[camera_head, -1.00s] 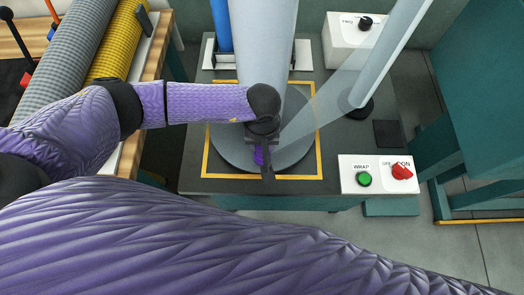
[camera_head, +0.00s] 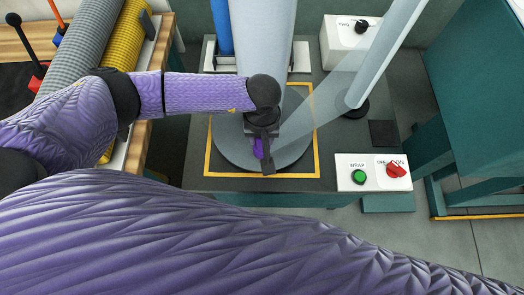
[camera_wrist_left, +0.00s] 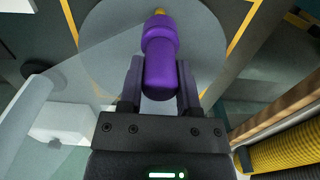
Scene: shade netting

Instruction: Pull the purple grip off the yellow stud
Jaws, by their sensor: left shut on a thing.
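The purple grip (camera_wrist_left: 160,65) is between the two fingers of my left gripper (camera_wrist_left: 160,85) in the left wrist view. My left gripper is shut on it. A small yellow tip, the stud (camera_wrist_left: 159,11), shows at the grip's far end; I cannot tell how much of it is inside the grip. In the head view the purple grip (camera_head: 258,148) shows only as a small patch beside my left gripper (camera_head: 264,155), above the grey round turntable. My right gripper is not in view.
A tall grey wrapped roll (camera_head: 262,40) stands on the turntable (camera_head: 232,150), with clear film stretching to a slanted pale roll (camera_head: 385,50). A control box (camera_head: 372,175) with a green button and red knob sits at right. Fabric rolls (camera_head: 115,50) lie at left.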

